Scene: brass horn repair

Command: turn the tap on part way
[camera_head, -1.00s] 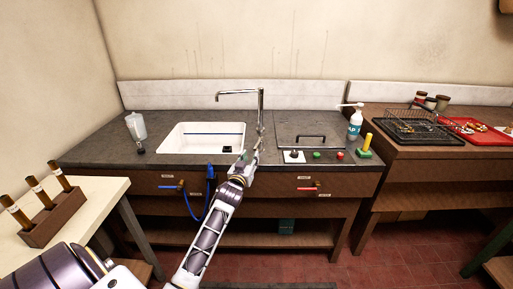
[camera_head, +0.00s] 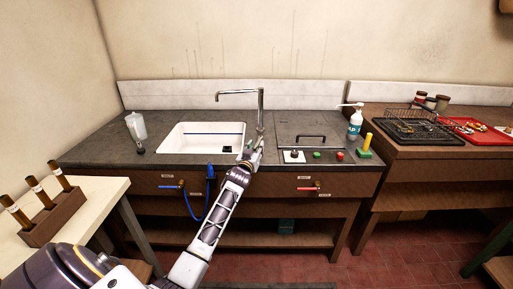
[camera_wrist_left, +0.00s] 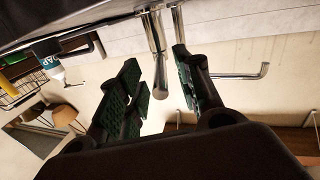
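The chrome tap (camera_head: 261,112) stands behind the sink, with its spout reaching left over the white basin (camera_head: 207,146). In the left wrist view the tap's post and spout (camera_wrist_left: 238,76) show upside down. A chrome lever with a rounded end (camera_wrist_left: 158,50) shows between the finger pads there. My left gripper (camera_head: 250,152) is at the counter near the foot of the tap. In the wrist view its green-padded fingers (camera_wrist_left: 157,72) are apart, with visible gaps beside the lever. I cannot tell if either finger touches it. My right gripper is not in view.
A covered panel with a dark handle (camera_head: 310,137) and a small button plate (camera_head: 294,156) lie right of the tap. A soap bottle (camera_head: 355,122) stands further right. A blue hose (camera_head: 210,180) hangs at the counter front. A clear bottle (camera_head: 137,129) stands left of the sink.

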